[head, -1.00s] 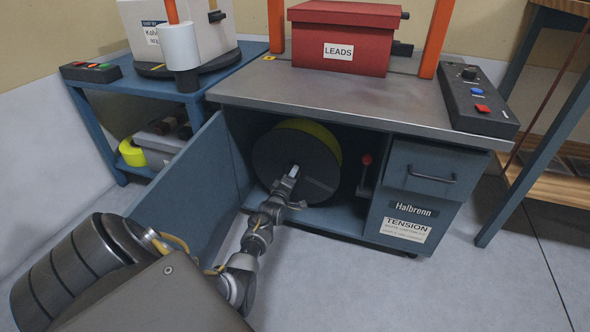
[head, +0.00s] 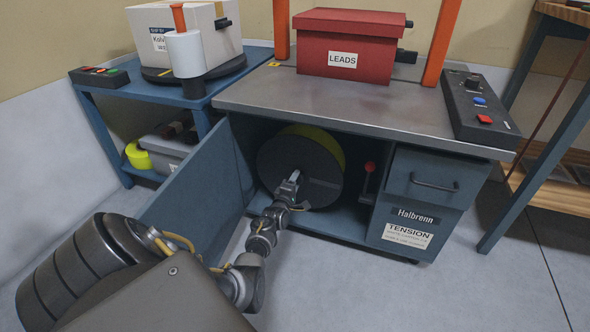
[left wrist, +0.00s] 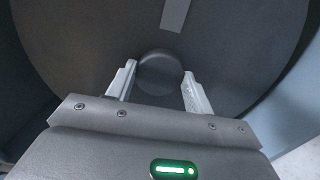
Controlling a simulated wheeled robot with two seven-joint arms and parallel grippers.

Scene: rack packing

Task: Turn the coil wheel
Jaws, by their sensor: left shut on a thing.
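The coil wheel is a dark grey disc (head: 283,157) with a yellow-green rim (head: 329,142) behind it, inside the open lower bay of the blue bench. My left gripper (head: 291,180) reaches into the bay at the disc's middle. In the left wrist view, the fingers of my left gripper (left wrist: 157,88) stand on both sides of a round dark hub (left wrist: 159,72) on the disc (left wrist: 235,60) and are shut on it. A lighter grey stripe (left wrist: 175,14) lies on the disc's face. The gripper hides part of the disc in the head view. My right gripper is not in view.
An open blue door panel (head: 205,185) stands left of my forearm. A red-knobbed lever (head: 367,178) stands right of the wheel, beside the drawer unit (head: 432,178). A red LEADS box (head: 345,45) sits on the bench top (head: 300,97).

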